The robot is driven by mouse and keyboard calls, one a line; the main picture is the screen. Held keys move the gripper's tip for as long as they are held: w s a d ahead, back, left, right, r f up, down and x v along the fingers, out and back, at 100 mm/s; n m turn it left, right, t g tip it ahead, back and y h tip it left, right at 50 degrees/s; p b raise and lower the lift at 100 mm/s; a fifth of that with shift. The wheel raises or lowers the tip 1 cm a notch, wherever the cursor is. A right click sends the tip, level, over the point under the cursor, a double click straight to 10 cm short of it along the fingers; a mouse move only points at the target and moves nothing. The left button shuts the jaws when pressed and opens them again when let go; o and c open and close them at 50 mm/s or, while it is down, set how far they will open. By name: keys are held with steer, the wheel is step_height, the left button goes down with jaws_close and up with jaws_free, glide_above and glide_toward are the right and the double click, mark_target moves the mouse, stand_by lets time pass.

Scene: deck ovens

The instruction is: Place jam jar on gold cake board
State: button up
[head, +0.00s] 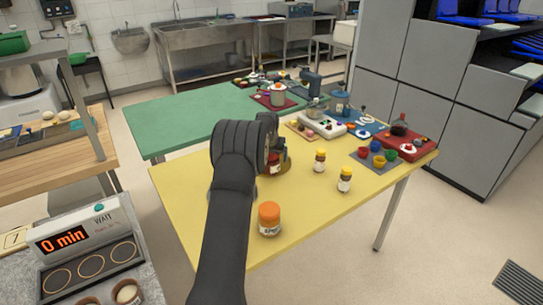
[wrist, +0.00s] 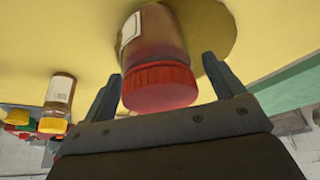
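The jam jar (wrist: 160,50), with a red lid and a pale label, stands between my gripper's fingers in the wrist view. In the head view the jar (head: 275,168) shows partly behind my gripper (head: 276,155). The gold cake board (wrist: 210,25) is a round brown-gold disc on the yellow table. The jar appears to stand on it, though its base is cut off in the wrist view. In the head view the board (head: 284,170) is mostly hidden by my arm. My gripper (wrist: 165,75) is open around the lid, with a narrow gap showing at the right finger.
An orange-lidded jar (head: 269,219) stands near the front of the yellow table (head: 200,205). A grey tray with coloured cups (head: 362,166) and a red tray (head: 420,147) are at the far right.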

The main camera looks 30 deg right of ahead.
steer(key=shift+s+r, duration=0.1)
steer(key=shift+r, duration=0.5)
steer(key=v, duration=1.1)
steer(key=shift+a, duration=0.1)
steer(key=x, duration=1.1)
steer(key=shift+f, duration=0.3)
steer(key=shift+r, duration=1.8)
